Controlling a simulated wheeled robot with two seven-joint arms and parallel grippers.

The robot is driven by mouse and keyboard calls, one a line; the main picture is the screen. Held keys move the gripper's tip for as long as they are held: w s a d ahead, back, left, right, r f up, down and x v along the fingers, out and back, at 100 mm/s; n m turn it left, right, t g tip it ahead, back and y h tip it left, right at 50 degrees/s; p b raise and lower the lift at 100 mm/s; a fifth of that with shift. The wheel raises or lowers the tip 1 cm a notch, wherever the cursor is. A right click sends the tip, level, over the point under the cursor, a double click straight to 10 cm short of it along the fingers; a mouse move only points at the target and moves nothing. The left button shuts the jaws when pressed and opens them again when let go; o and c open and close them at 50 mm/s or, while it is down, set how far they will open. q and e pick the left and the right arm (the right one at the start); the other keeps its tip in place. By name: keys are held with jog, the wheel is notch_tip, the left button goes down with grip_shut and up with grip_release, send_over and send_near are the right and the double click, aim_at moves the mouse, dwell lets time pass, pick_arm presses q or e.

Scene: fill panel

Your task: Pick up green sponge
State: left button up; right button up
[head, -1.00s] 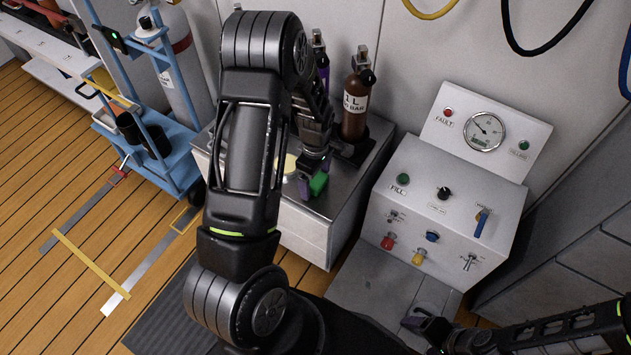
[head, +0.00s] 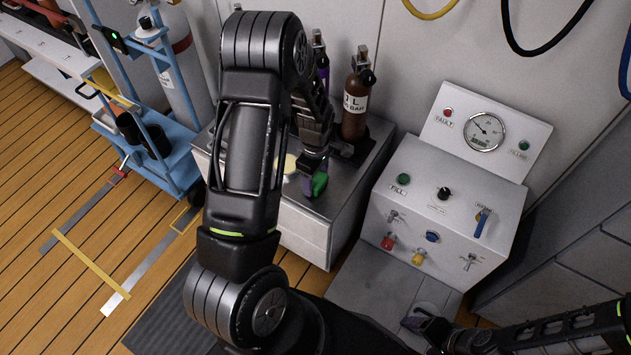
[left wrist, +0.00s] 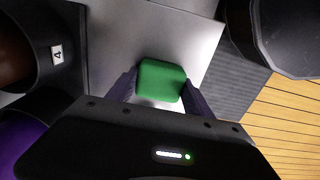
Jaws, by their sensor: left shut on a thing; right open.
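The green sponge (head: 320,183) is at the front part of the metal bench top, between the fingers of my left gripper (head: 313,180). In the left wrist view the sponge (left wrist: 160,81) sits between the two dark fingertips of my left gripper (left wrist: 159,92), which are shut on its sides. I cannot tell whether the sponge touches the bench or is just above it. My right gripper (head: 428,330) is open and empty at the lower right, far from the sponge.
A brown bottle (head: 355,105) and a purple bottle (head: 322,65) stand at the back of the bench (head: 305,222). The grey fill panel (head: 450,205) with knobs and a gauge is to the right. A blue cart (head: 165,160) with cylinders stands left.

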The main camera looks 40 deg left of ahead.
aim_at(318, 178)
pick_arm(q)
notch_tip(318, 178, up, 10)
jog(key=shift+p, duration=1.1)
jog(key=o, duration=0.8)
jog(key=c, duration=0.6)
jog(key=w+d+r+m, duration=0.3)
jog(key=d+r+m, duration=0.2)
jog(key=r+m, duration=0.1)
jog(key=w+d+r+m, duration=0.4)
jog(key=d+r+m, duration=0.2)
jog(key=r, duration=0.3)
jog(key=w+d+r+m, duration=0.3)
jog(key=d+r+m, duration=0.3)
jog(key=r+m, duration=0.1)
jog(key=shift+w+d+r, duration=0.15)
jog(key=shift+d+r, duration=0.05)
jog(key=shift+r, duration=0.15)
jog(key=shift+c, duration=0.2)
